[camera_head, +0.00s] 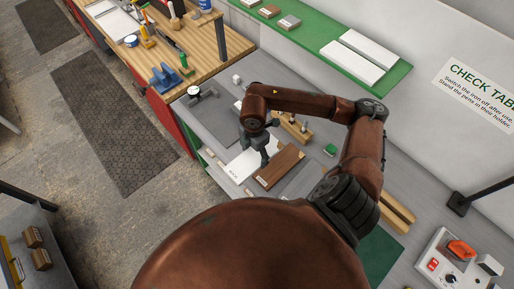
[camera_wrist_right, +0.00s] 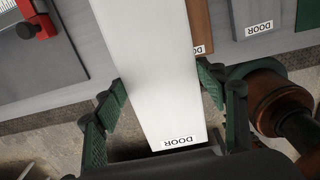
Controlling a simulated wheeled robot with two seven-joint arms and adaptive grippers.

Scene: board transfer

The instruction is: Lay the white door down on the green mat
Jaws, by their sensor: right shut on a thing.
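The white door (camera_head: 240,168) is a flat white board with a DOOR label at its near end. My right gripper (camera_head: 257,154) is over it. In the right wrist view, the white door (camera_wrist_right: 150,70) runs between the green fingers of my right gripper (camera_wrist_right: 160,105), which is shut on it. I cannot tell whether it touches the bench. A dark green mat (camera_head: 381,256) lies on the bench at the lower right, partly cut off by my arm. My left gripper is not in view.
A brown door (camera_head: 279,168) lies close beside the white one, with a grey door (camera_wrist_right: 252,15) next to it. A grey pad (camera_head: 215,120) lies behind. Wooden bars (camera_head: 397,210) and a control box (camera_head: 450,262) flank the mat.

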